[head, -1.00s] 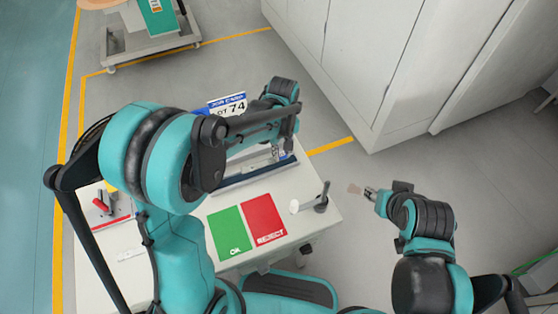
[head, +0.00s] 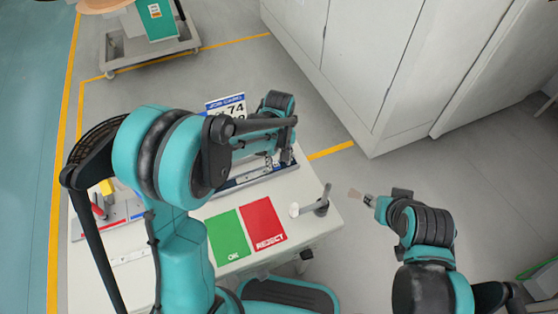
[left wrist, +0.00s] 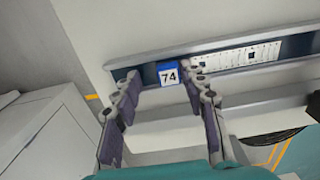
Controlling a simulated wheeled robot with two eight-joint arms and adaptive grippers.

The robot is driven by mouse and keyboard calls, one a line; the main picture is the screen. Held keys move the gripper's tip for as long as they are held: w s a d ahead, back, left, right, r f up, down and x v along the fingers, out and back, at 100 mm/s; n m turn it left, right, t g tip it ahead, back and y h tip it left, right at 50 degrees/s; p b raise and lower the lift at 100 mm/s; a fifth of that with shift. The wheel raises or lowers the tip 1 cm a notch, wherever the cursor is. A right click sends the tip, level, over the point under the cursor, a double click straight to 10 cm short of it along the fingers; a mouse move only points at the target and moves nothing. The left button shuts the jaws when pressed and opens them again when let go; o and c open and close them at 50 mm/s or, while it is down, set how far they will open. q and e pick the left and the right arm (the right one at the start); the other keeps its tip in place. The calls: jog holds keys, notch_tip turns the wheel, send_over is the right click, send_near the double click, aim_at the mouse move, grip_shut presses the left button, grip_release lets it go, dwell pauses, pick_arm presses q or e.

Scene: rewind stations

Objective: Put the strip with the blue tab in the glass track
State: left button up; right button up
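In the left wrist view a blue tab (left wrist: 172,74) with a white "74" label sits on a long dark-blue and grey rail beside a white scale. My left gripper (left wrist: 161,82) has its fingers spread on either side of the tab, with a visible gap on the left. In the head view my left gripper (head: 270,158) is low over the rail (head: 245,178), mostly hidden by my arm. I cannot tell which part is the strip and which is the glass track. My right gripper (head: 369,200) is off the table's right side; its fingers are too small to read.
A job card (head: 226,104) reading "74" stands behind the rail. A green OK mat (head: 228,236) and red REJECT mat (head: 263,222) lie in front, with a dark upright post (head: 324,200) to their right. A tray with red and yellow parts (head: 106,188) is at left. White cabinets (head: 350,60) stand behind.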

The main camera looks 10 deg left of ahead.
pick_arm(q)
jog(key=shift+r, duration=0.1)
jog(key=shift+r+p, duration=0.3)
notch_tip(320, 180, up, 11)
jog(key=p, duration=0.4)
jog(key=s+a+r+m+t, duration=0.3)
jog(key=s, duration=0.5)
jog(key=s+a+r+m+t, duration=0.3)
jog(key=s+a+t, duration=0.1)
jog(key=s, duration=0.3)
jog(key=shift+s+a+m, duration=0.25)
jog(key=shift+s+m, duration=0.1)
jog(key=shift+m, duration=0.05)
